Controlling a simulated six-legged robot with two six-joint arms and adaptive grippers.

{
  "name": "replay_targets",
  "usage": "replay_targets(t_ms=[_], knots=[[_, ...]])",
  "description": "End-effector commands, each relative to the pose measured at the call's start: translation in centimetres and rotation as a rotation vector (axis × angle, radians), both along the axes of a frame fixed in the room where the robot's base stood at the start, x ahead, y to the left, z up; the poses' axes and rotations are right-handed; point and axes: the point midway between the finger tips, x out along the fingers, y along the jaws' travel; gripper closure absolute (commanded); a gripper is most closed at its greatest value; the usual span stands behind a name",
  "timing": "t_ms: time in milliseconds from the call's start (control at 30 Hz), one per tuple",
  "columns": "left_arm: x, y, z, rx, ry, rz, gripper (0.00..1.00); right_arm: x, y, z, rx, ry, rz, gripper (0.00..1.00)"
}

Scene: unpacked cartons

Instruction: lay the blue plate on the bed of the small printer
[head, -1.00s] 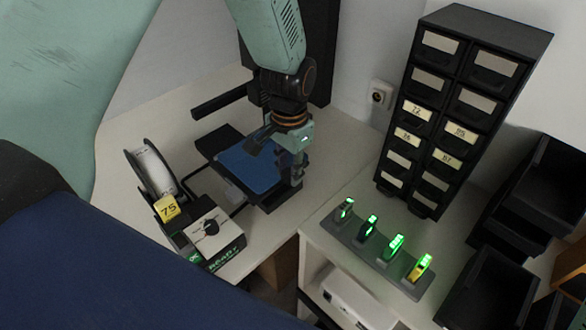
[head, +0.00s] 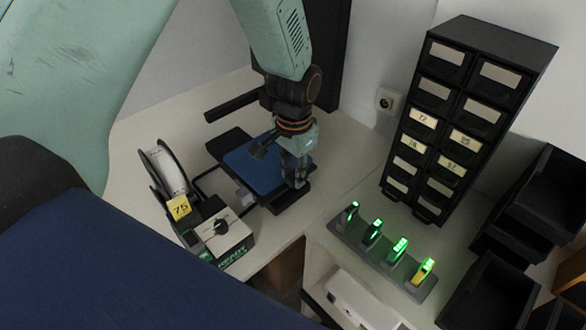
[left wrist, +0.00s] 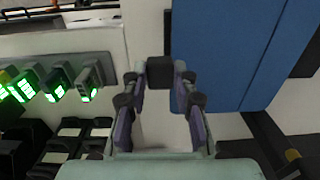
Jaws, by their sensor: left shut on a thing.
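The blue plate (head: 255,172) appears flat over the bed of the small black printer (head: 292,200), on the white table. The plate covers most of the bed, and I cannot tell whether it rests on it or is just above it. My left gripper (head: 296,180) is shut on the plate's right edge, pointing down. In the left wrist view the gripper (left wrist: 175,84) has its fingers at the edge of the plate (left wrist: 215,45). My right gripper is not in view.
A filament spool (head: 162,168) and a control box (head: 224,232) stand left of the printer. A grey rack with several green-lit items (head: 385,255) and a black drawer cabinet (head: 455,120) stand to the right. Black bins (head: 490,290) are at the far right.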

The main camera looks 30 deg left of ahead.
Motion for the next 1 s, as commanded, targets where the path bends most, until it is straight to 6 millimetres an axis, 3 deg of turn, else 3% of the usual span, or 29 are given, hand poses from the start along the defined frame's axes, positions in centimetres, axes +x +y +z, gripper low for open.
replay_targets(t_ms=[1000], knots=[[0.0,0.0,-1.3,0.000,0.000,-0.001,1.00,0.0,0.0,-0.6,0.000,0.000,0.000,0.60]])
